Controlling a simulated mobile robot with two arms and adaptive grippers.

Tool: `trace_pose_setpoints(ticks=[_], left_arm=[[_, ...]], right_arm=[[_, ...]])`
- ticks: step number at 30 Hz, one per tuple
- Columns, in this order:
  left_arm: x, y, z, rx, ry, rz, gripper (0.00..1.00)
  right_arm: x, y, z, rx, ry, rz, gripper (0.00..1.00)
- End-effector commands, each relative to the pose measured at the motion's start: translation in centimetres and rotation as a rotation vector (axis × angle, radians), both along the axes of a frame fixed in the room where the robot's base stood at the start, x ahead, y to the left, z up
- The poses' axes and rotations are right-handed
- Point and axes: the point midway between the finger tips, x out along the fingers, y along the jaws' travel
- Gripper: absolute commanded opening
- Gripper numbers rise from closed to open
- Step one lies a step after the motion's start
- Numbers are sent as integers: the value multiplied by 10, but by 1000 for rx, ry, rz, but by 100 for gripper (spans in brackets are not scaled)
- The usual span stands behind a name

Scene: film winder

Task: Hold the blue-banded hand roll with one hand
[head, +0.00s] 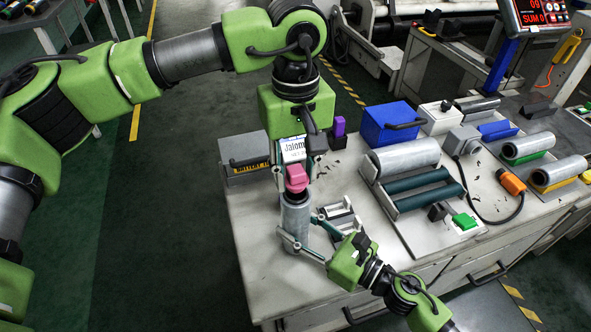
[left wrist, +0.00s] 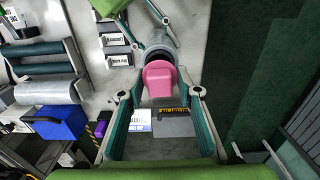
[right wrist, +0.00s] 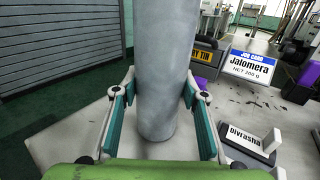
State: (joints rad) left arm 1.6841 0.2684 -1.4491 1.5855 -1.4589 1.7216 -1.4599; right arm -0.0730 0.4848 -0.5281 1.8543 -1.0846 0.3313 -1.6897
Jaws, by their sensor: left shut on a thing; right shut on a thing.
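A grey hand roll (head: 295,218) stands upright near the table's left edge; no blue band shows on it. My right gripper (head: 303,243) is shut on its lower part from the front right. In the right wrist view the roll (right wrist: 168,60) runs upright between the fingers. My left gripper (head: 293,165) is above and shut on the pink piece, from behind. Part of the roll's top is hidden by it.
A grey battery tin (head: 244,170) and a Jalomera job card (right wrist: 252,68) stand behind the roll. Labelled holders (head: 342,220) lie right of it. A roller frame (head: 410,185), a blue box (head: 388,125) and rolls on green (head: 526,146) and yellow (head: 560,172) bases are further right.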

Motion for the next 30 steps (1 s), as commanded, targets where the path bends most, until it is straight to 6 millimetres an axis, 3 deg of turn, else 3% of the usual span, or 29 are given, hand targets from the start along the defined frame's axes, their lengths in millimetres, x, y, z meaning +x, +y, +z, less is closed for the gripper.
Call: trace_pose_setpoints(ticks=[14,30], left_arm=[[0,0,-2,1,0,0,9],[0,0,-21,1,0,0,9]], right_arm=[[0,0,0,1,0,1,19],[0,0,0,1,0,1,19]])
